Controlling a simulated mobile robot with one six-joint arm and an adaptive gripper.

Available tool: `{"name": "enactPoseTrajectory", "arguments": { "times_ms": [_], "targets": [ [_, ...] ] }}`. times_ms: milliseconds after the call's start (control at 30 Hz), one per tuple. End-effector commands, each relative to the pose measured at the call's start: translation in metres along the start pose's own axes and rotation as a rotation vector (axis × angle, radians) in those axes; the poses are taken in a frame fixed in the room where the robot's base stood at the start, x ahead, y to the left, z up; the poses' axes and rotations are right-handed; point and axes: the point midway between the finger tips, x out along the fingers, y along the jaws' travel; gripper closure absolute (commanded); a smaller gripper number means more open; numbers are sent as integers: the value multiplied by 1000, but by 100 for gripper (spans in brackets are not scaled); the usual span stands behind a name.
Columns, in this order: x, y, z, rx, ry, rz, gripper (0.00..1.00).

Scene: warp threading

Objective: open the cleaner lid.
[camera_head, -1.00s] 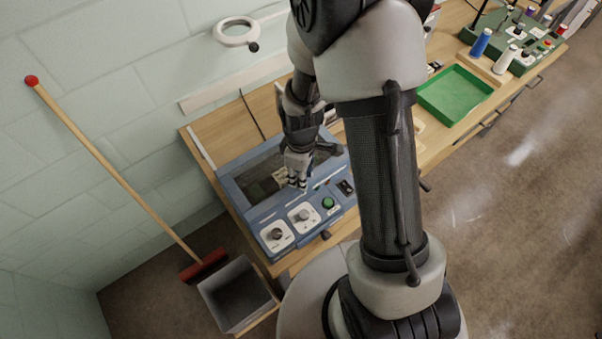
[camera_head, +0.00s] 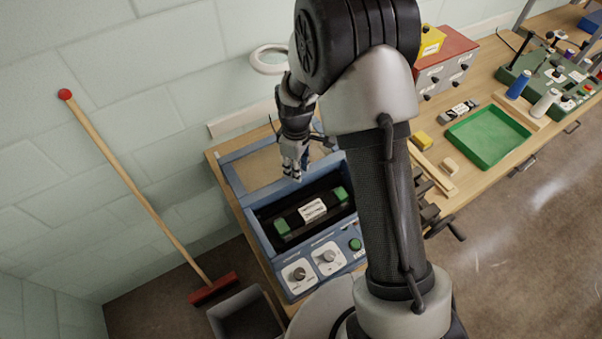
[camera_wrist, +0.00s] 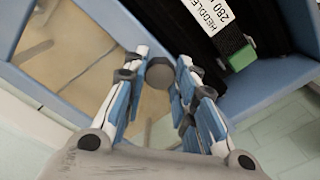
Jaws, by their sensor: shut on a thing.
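The blue cleaner (camera_head: 262,238) stands on the wooden bench in the head view, with knobs and a green button on its front panel. Its blue-framed clear lid (camera_head: 232,180) is raised at the back, and the dark inside shows. In the opening lies a black part with green ends and a white label (camera_head: 312,210), which the wrist view shows reading "HEDDLE 280" (camera_wrist: 212,18). My gripper (camera_head: 293,174) is at the lid's front edge. In the wrist view my gripper (camera_wrist: 160,82) is shut on a round dark grey knob (camera_wrist: 160,74) of the lid.
A green tray (camera_head: 488,136) and a red-grey cabinet (camera_head: 446,66) are on the bench to the right. A white ring (camera_head: 268,60) is on the wall behind. A broom (camera_head: 140,190) leans on the wall at left, beside a grey bin (camera_head: 245,315).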

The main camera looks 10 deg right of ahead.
Motion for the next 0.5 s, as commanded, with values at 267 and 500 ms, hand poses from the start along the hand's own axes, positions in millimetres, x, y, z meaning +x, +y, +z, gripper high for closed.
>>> {"name": "enactPoseTrajectory", "arguments": {
  "times_ms": [267, 500],
  "targets": [
    [0, 2, -2, 0, -2, -1, 100],
    [0, 2, -2, 0, -2, -2, 71]
  ]
}}
